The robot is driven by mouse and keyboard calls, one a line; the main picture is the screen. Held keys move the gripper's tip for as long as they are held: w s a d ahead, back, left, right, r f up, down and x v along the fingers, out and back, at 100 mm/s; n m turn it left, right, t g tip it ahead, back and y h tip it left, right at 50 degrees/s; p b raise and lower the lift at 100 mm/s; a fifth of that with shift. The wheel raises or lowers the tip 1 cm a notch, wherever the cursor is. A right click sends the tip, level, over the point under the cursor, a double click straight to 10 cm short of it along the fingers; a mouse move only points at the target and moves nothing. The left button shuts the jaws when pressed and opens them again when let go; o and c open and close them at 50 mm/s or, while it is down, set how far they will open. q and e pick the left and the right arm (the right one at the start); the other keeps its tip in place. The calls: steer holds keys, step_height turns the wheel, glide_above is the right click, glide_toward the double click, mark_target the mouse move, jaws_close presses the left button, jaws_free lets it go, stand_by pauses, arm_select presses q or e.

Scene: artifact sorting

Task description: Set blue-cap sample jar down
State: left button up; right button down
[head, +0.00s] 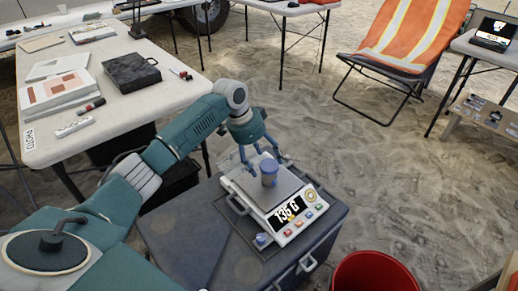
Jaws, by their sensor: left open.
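The blue-cap sample jar (269,174) stands upright on the pan of a white digital scale (289,216). The scale's display reads what looks like 136 G. My left gripper (264,158) is open right at the jar, with its fingers spread to the jar's left and behind it. I cannot tell whether a fingertip touches the jar. My right gripper is not in view.
The scale sits on a dark grey case (185,229) with metal handles. A red bucket (374,272) stands at the lower right. A white table (130,101) with papers, markers and a black case is at left. An orange folding chair (406,37) stands behind on sand.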

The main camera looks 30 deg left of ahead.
arm_select(q)
steer(key=v, duration=0.5)
steer(key=shift+p, duration=0.3)
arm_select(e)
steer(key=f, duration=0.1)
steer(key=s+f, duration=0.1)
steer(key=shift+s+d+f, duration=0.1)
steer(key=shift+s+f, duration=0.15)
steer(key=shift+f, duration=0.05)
